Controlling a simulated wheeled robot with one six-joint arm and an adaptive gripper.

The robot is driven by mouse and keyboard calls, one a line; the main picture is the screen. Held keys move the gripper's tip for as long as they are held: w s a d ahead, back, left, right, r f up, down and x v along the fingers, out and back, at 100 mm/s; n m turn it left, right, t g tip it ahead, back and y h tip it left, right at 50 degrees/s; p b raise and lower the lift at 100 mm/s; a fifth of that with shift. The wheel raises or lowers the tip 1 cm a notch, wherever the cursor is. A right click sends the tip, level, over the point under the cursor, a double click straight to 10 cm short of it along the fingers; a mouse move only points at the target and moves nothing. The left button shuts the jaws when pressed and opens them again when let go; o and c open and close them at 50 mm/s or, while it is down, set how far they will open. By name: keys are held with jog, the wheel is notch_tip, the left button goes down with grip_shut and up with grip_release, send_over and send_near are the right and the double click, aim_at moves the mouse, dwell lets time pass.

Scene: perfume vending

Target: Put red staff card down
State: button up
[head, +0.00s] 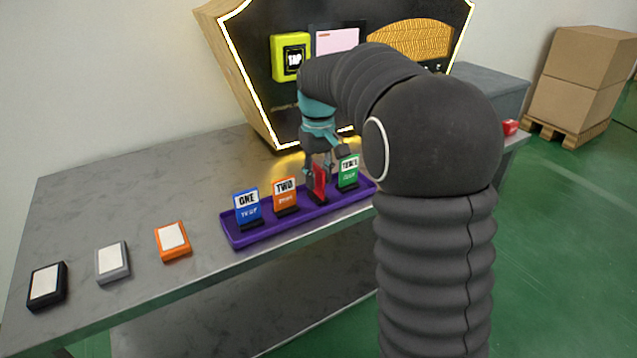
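The red staff card (319,184) stands in the purple tray (238,240), between the orange "TWO" card (285,194) and the green card (348,172). It is turned more edge-on than its neighbours and looks upright. Its lower end is at a dark holder in the tray; I cannot tell whether it is fully seated. My gripper (318,170) points down over the tray, with its fingers at the two sides of the card's upper part, apparently closed on it. My arm hides part of the tray's right end.
A blue "ONE" card (247,207) stands at the tray's left. Orange (173,241), grey (113,262) and black (47,286) boxes lie left on the grey table (130,190). A lit panel with a yellow "TAP" reader (291,57) rises behind. The table's back left is clear.

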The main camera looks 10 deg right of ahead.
notch_tip(320, 180, up, 10)
jog(key=shift+f+p, duration=0.25)
jog(key=shift+p, duration=0.3)
jog(key=shift+s+r, duration=0.25)
jog(key=shift+s, duration=0.2)
jog(key=s+m+t, duration=0.2)
jog(key=s+t, duration=0.1)
jog(key=s, duration=1.4)
jog(key=s+f+m+t, duration=0.1)
jog(key=s+f+t, duration=0.1)
jog(key=s+f, duration=0.6)
jog(key=s, duration=0.4)
jog(key=shift+s+f+m+t, duration=0.2)
jog(key=shift+f+m+t, duration=0.05)
jog(key=shift+m+t, duration=0.05)
